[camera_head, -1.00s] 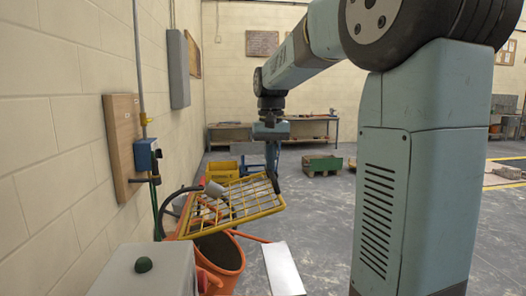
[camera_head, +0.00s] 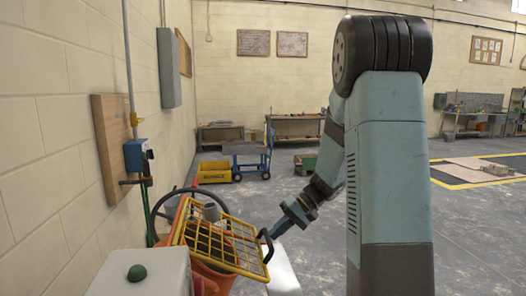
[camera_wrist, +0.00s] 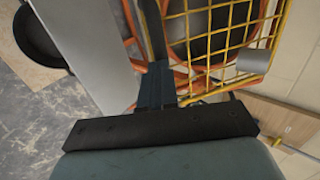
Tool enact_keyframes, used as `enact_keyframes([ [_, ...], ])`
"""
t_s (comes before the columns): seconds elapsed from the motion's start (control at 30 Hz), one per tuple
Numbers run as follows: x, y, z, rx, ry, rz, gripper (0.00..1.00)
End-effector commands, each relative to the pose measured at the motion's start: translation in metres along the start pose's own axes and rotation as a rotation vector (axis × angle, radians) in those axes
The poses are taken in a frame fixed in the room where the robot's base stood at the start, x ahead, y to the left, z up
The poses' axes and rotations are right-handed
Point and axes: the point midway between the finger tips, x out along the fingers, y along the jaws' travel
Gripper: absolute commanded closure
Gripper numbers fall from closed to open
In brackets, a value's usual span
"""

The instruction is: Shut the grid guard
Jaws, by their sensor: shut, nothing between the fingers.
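The grid guard (camera_head: 222,240) is a yellow grid, tilted over the orange mortar tub (camera_head: 215,279) at the lower left of the head view. Its right end is lower and carries a black handle (camera_head: 268,249). In the wrist view the grid (camera_wrist: 225,28) lies above the dark opening of the tub. I cannot tell whether the grid touches the tub rim. My gripper (camera_head: 264,235) is by the grid's right end, close to the handle; contact is unclear. In the wrist view its fingers (camera_wrist: 155,80) are together and empty, beside the grid's edge.
A grey box with a green button (camera_head: 137,273) stands in front, left of the tub. A pale panel (camera_head: 283,270) lies to the right of the tub. A grey cylinder (camera_wrist: 254,62) shows beside the grid. A yellow bin (camera_head: 214,171) and a cart (camera_head: 250,158) stand behind. Open floor lies between.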

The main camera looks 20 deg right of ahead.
Motion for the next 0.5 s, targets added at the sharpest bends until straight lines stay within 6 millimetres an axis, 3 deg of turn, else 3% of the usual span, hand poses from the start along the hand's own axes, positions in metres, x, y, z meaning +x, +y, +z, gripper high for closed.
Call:
enact_keyframes([
  [0.2,0.03,0.01,0.001,-0.007,-0.012,-0.045,1.0],
  [0.5,0.049,0.017,0.001,-0.011,-0.014,-0.043,1.0],
])
